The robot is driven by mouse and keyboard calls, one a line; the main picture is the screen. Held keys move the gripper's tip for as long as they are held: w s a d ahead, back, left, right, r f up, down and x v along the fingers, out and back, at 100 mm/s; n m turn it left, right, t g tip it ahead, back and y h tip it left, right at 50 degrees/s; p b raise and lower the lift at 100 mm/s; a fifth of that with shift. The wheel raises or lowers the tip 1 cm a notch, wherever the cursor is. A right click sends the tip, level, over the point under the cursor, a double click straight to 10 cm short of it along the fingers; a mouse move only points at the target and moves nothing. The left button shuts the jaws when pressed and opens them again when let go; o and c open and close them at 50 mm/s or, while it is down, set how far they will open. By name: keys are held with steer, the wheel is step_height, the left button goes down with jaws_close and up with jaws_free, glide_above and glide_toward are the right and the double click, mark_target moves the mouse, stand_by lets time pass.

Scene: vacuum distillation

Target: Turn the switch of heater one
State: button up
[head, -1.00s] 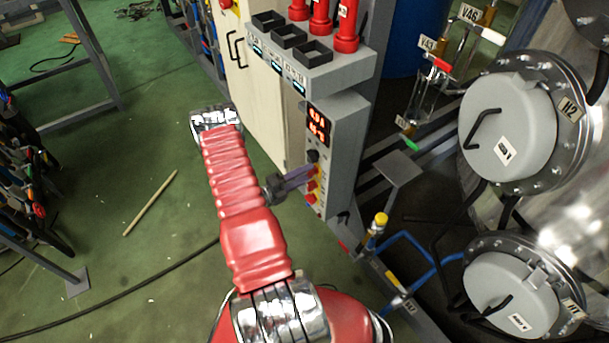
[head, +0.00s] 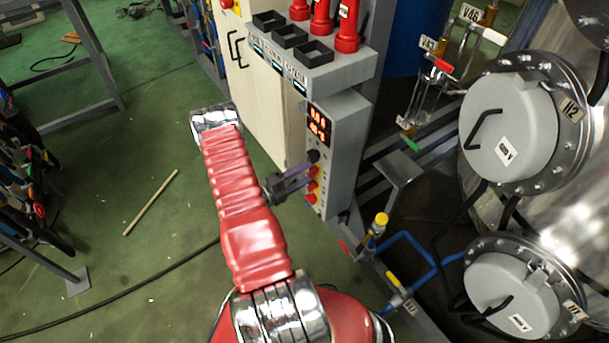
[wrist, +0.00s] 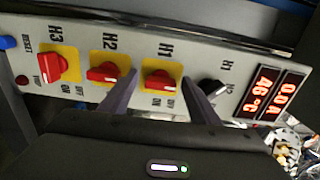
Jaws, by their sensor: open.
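The heater one switch, a red knob on a yellow plate marked H1 (wrist: 160,80), is on the grey control panel in the wrist view. My gripper (wrist: 160,92) is open, with one dark purple finger on each side of this knob. The left finger is between H1 and H2, and the right finger is between H1 and a black knob. I cannot tell whether the fingers touch H1. In the head view my gripper (head: 304,178) reaches the panel's column of red knobs from the left. The knob's exact setting is unclear.
Red knobs H2 (wrist: 105,73) and H3 (wrist: 53,66) sit close beside H1. A black knob (wrist: 214,88) and red displays (wrist: 274,93) reading 0.0 A and 46 °C are on the other side.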

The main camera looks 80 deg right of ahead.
steer(key=v, duration=1.3)
steer(key=shift+w+a, duration=0.3)
stand_by(0.6)
